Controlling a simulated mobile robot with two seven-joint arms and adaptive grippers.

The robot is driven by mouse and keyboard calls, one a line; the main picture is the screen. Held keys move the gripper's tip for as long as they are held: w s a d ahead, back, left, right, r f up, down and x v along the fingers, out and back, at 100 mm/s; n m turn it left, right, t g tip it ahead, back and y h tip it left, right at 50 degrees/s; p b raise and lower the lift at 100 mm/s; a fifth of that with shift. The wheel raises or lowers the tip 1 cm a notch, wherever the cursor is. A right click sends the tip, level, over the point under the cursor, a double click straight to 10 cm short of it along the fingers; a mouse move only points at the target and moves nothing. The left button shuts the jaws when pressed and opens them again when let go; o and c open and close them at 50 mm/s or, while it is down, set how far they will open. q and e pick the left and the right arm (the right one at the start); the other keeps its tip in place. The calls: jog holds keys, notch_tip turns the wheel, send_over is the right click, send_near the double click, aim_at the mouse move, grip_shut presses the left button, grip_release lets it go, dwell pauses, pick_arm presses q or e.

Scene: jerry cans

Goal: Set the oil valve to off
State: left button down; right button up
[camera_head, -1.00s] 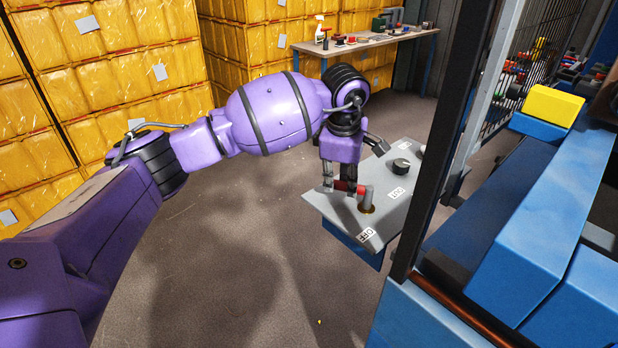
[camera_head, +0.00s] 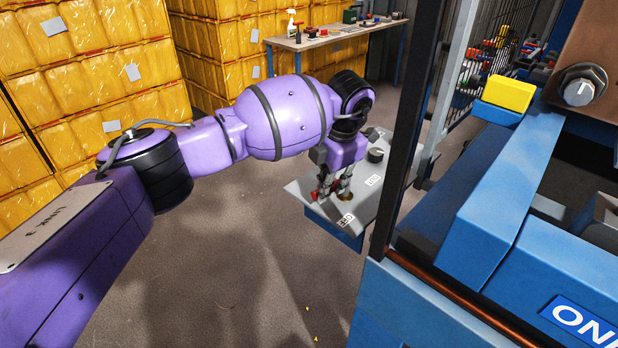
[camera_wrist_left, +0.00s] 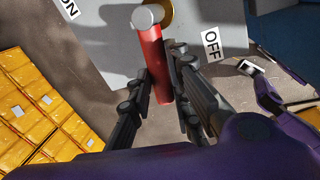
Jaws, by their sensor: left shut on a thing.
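The oil valve has a red handle (camera_head: 313,194) on a grey sloped panel (camera_head: 305,188). In the left wrist view the red handle (camera_wrist_left: 155,60) runs from a silver-topped post toward the camera, beside a brass ring. The OFF label (camera_wrist_left: 212,44) lies to its right, and the ON label (camera_wrist_left: 69,7) is at the upper left. My left gripper (camera_head: 332,192) reaches down to the panel and is shut on the handle. Its fingers (camera_wrist_left: 160,78) lie on both sides of the handle. The head view also shows the OFF label (camera_head: 346,220).
A black knob (camera_head: 376,155) sits farther back on the panel. Blue machinery with a dark post (camera_head: 405,140) stands close on the right. Stacked yellow crates (camera_head: 90,80) line the left. A workbench (camera_head: 335,38) stands behind. Open floor lies in front of the panel.

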pick_arm(q)
jog(key=shift+s+d+r+n+p, duration=0.2)
jog(key=shift+d+r+n+p, duration=0.1)
jog(key=shift+n, duration=0.3)
jog(key=shift+s+d+f+n, duration=0.1)
jog(key=shift+s+f+n, duration=0.05)
jog(key=shift+n, duration=0.35)
jog(key=shift+f, duration=0.1)
jog(key=c, duration=1.9)
grip_release()
jog(key=shift+o, duration=1.4)
jog(key=shift+s, duration=0.1)
